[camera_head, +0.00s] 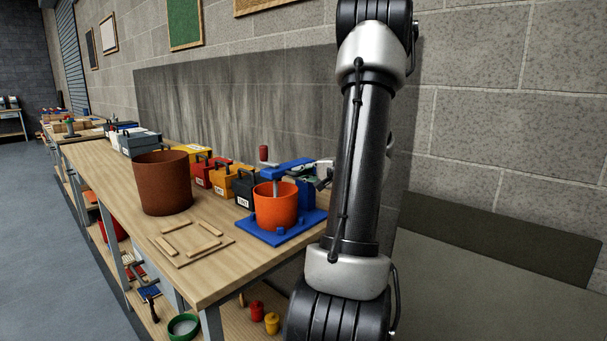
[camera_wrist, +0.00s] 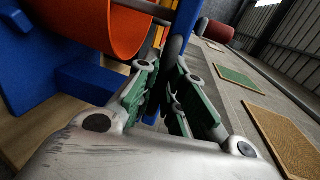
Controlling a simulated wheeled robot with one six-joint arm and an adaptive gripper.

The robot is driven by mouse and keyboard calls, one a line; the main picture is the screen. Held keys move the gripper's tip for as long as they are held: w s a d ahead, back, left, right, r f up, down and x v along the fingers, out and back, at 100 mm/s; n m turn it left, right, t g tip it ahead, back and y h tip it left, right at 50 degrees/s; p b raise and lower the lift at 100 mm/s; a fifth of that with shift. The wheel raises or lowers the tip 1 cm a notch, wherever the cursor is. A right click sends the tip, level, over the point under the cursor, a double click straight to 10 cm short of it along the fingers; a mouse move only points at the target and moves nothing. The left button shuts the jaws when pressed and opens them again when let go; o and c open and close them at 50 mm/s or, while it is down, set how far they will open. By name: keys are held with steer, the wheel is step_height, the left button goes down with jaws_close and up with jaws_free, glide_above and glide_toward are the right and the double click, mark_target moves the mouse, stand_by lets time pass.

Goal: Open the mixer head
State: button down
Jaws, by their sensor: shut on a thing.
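The mixer stands at the near right end of the bench, with a blue base plate (camera_head: 262,235) and an orange bowl (camera_head: 275,208). Its blue head (camera_head: 287,167) lies roughly level above the bowl, with a red-knobbed handle (camera_head: 264,154) upright at its left end. My gripper (camera_head: 318,176) is at the right end of the head, partly hidden behind my arm. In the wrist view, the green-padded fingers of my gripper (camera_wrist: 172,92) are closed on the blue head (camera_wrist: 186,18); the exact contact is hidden. The bowl (camera_wrist: 100,25) shows at upper left.
A brown pot (camera_head: 163,183) and a board with wooden strips (camera_head: 190,241) sit left of the mixer. Several coloured toolboxes (camera_head: 222,177) line the back, close to the mixer. The wall is behind the bench. The bench front has some clear wood.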

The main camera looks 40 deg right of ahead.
steer(key=r+m, duration=0.2)
steer(key=r+m+y, duration=0.1)
steer(key=r, duration=0.1)
steer(key=shift+d, duration=0.4)
steer(key=d+r+m+y, duration=0.1)
steer(key=r+m, duration=0.1)
steer(key=shift+d+m, duration=0.15)
steer(key=shift+m, duration=0.25)
steer(key=shift+w+d+r+m+y, duration=0.1)
steer(key=shift+d+r+m+y, duration=0.2)
steer(key=shift+d+r+m, duration=0.7)
steer(key=d+r+m+t+y, duration=0.1)
steer(key=d+r+m, duration=0.1)
steer(key=d+m, duration=0.5)
steer(key=shift+w+m+t, duration=0.3)
steer(key=shift+m+t, duration=0.1)
steer(key=shift+m, duration=0.5)
steer(key=shift+d, duration=0.15)
steer(key=c, duration=1.5)
jaws_free()
